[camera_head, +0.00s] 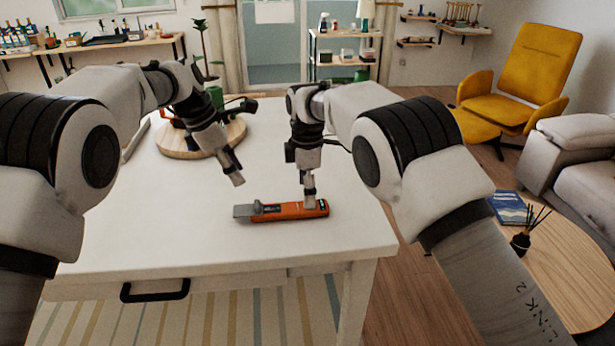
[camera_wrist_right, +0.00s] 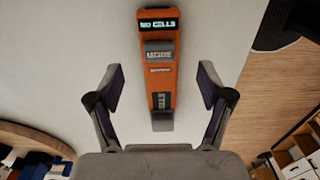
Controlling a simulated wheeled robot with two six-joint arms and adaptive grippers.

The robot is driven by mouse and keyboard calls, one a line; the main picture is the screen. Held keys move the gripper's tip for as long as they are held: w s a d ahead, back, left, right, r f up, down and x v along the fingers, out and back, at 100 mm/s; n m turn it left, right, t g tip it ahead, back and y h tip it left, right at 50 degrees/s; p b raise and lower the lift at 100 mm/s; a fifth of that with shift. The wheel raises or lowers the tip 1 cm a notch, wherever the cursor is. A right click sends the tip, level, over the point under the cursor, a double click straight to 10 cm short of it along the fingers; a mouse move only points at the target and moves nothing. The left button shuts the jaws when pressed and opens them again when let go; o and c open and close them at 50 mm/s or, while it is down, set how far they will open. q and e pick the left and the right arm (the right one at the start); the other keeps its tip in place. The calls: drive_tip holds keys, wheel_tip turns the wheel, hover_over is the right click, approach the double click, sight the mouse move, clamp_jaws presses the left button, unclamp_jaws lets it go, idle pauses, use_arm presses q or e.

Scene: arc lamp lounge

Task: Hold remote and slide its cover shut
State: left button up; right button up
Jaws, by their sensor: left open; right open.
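The orange remote (camera_head: 290,211) lies flat on the white table, with a grey part at its left end. In the right wrist view the remote (camera_wrist_right: 160,75) shows a lit display reading "NO CELLS", a grey block marked "MODE" and a dark section marked "CELLS" at the lower end. I cannot tell clearly how far its cover is open. My right gripper (camera_head: 309,203) points down over the remote's right part; its open fingers (camera_wrist_right: 162,85) stand either side of the remote's line with gaps. My left gripper (camera_head: 236,179) is open and empty, behind and above the grey end.
A round wooden board (camera_head: 200,140) with several items stands on the table behind my left gripper. The white table (camera_head: 170,220) is bare around the remote. A round side table (camera_head: 565,250) with a blue book and a reed diffuser stands at the right.

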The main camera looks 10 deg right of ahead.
sight(290, 211)
wheel_tip(290, 211, down, 3)
drive_tip(key=shift+a+f, duration=0.1)
drive_tip(key=shift+f, duration=0.55)
drive_tip(key=c, duration=1.3)
drive_tip(key=shift+c, duration=0.2)
